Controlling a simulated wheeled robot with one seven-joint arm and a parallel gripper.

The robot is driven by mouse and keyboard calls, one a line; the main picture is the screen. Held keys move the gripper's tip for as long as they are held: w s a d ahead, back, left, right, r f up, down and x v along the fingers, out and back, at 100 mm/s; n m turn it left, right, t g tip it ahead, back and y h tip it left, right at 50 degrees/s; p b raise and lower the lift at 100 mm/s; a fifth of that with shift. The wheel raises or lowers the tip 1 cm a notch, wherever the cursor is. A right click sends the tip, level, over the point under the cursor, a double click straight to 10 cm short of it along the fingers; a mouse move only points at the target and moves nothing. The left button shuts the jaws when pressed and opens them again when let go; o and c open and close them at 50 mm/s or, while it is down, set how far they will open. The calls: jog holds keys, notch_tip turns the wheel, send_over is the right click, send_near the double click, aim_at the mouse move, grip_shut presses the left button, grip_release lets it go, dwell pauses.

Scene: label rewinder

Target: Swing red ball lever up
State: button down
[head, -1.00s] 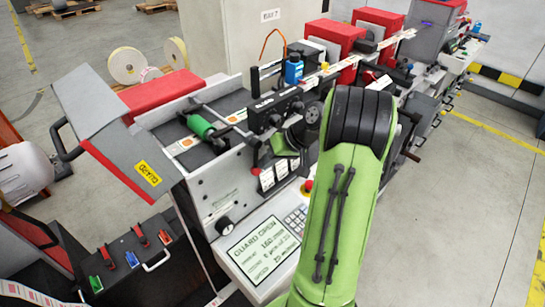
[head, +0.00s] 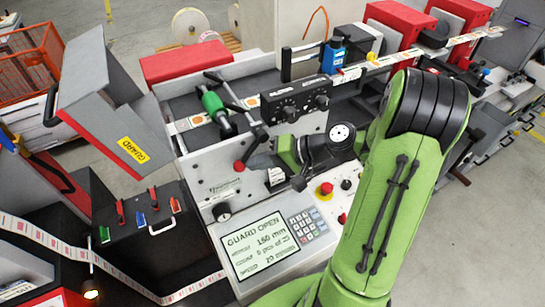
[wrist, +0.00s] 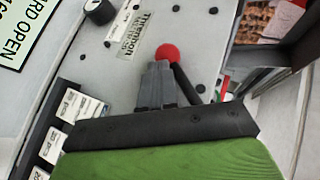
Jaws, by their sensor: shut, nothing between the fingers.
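The red ball (head: 239,166) sits at the lower end of a dark lever (head: 248,148) on the front of the rewinder's light panel. The lever slants down to the left from its upper end near the black control box. My gripper (head: 254,161) is just right of the ball in the head view. In the wrist view my grey fingers (wrist: 157,68) are together and empty, with their tips at the near side of the red ball (wrist: 167,54). The lever rod (wrist: 186,85) runs past the fingers on the right. I cannot tell whether the tips touch the ball.
The display panel (head: 257,245) reads GUARD OPEN, and the grey guard (head: 97,90) stands raised at the left. A red stop button (head: 326,188) is below my wrist. A green roller (head: 213,105) and the black control box (head: 285,104) are above the lever.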

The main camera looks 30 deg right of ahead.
jog(key=shift+s+a+r+m+y, duration=0.2)
jog(key=shift+a+m+y, duration=0.1)
jog(key=shift+a+y, duration=0.25)
jog(key=shift+w+a+r, duration=0.1)
jog(key=shift+a+r, duration=0.1)
jog(key=shift+r, duration=0.1)
jog(key=shift+a+r+p, duration=0.2)
jog(key=shift+a+p, duration=0.1)
jog(key=shift+p, duration=0.05)
jog(key=shift+a, duration=0.1)
